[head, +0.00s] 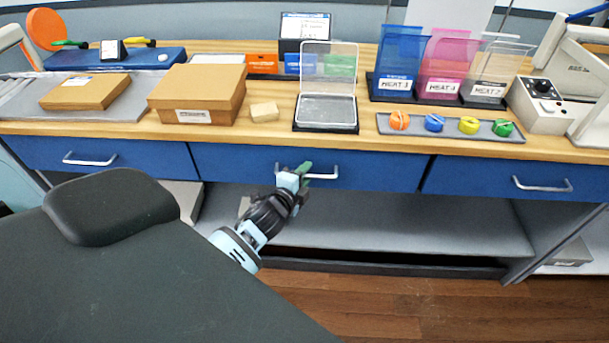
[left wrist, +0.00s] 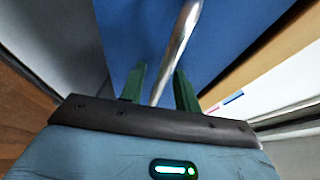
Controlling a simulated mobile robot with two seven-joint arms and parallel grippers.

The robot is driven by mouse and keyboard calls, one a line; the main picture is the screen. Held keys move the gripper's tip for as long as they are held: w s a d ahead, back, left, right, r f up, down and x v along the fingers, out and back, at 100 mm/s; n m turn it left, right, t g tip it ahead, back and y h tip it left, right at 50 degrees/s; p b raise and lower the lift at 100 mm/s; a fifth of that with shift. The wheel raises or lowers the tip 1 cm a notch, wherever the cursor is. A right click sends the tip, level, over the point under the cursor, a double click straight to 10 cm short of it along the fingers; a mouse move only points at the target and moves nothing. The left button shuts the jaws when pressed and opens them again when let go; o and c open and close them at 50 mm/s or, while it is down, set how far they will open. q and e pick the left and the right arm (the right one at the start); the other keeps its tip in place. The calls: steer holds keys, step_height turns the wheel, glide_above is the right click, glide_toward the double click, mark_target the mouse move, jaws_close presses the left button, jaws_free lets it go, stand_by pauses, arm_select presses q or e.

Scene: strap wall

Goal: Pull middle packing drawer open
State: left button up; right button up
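The middle drawer (head: 235,163) has a blue front under the wooden worktop and looks shut, level with its neighbours. Its silver bar handle (head: 325,176) is partly hidden behind my left gripper (head: 303,172) in the head view. In the left wrist view, the handle (left wrist: 178,45) runs between the two green fingers of my left gripper (left wrist: 160,87). The fingers are apart, with a gap showing on each side of the bar, so the gripper is open around it or just in front of it. My right gripper is in neither view.
A left drawer (head: 120,160) and a right drawer (head: 490,178) flank the middle one, both shut. Boxes, a clear-lidded case (head: 326,110), meat bins and a tray of coloured knobs (head: 450,126) stand on the worktop (head: 360,145). A grey shelf (head: 400,235) lies below.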

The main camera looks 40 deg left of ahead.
arm_select(q)
jaws_close()
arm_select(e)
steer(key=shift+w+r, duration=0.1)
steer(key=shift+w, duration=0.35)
arm_select(q)
steer(key=shift+s, duration=0.1)
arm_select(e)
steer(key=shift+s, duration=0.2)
